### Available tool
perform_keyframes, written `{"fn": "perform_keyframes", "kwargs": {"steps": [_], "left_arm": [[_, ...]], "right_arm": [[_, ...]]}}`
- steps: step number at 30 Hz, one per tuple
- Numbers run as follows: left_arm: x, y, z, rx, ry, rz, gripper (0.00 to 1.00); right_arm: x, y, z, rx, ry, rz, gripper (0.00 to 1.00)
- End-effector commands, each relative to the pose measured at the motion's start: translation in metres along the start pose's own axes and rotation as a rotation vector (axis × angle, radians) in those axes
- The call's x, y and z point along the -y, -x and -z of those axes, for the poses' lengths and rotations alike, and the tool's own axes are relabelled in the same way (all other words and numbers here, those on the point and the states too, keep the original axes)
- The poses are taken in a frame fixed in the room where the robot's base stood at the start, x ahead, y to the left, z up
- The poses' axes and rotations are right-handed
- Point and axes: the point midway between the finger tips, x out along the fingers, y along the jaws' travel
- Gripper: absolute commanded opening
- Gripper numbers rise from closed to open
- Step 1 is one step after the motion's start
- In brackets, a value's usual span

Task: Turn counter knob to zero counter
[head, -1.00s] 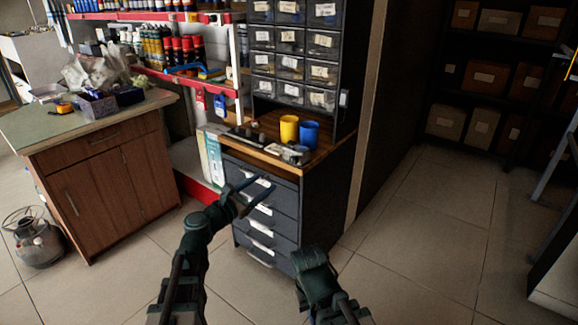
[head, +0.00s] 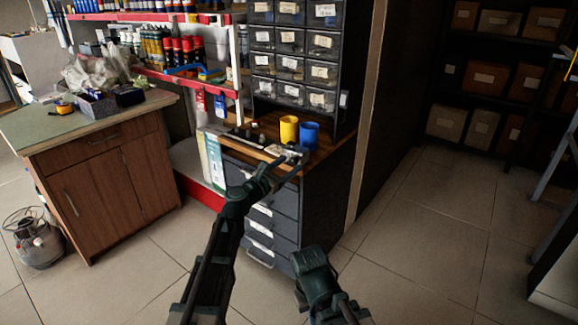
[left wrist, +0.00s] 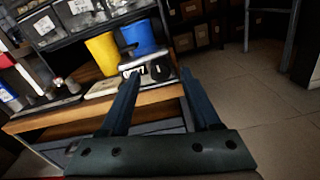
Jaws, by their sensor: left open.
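The counter (head: 289,149) is a small pale device on the wooden top of the drawer cabinet. In the left wrist view it shows a white display (left wrist: 133,71) and a dark round knob (left wrist: 160,69). My left gripper (head: 288,161) is open at the cabinet's front edge, close to the counter. In the left wrist view its two fingers point at the counter, with the knob between the fingertips (left wrist: 160,73). I cannot tell whether they touch it. My right arm shows low in the head view, but its gripper fingers are not visible.
A yellow cup (head: 289,130) and a blue cup (head: 309,134) stand right behind the counter. Small parts drawers (head: 291,66) rise above them. The wooden top (head: 335,152) has a dark tray on its left. Open floor (head: 420,235) lies to the right.

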Motion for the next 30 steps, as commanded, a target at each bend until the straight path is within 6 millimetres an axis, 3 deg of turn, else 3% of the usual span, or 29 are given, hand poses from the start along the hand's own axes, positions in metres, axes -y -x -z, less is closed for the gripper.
{"fn": "perform_keyframes", "kwargs": {"steps": [13, 24, 30], "left_arm": [[0.0002, -0.0083, 0.0000, 0.000, 0.000, 0.000, 0.64], [0.0003, -0.0082, 0.0000, 0.000, 0.000, 0.000, 0.00], [0.0003, -0.0081, 0.0000, 0.000, -0.002, 0.001, 0.00]], "right_arm": [[0.0000, 0.0000, 0.0000, 0.000, 0.000, 0.000, 0.00], [0.0000, 0.0000, 0.0000, 0.000, 0.000, 0.000, 0.00], [0.0000, 0.0000, 0.0000, 0.000, 0.000, 0.000, 0.00]]}}
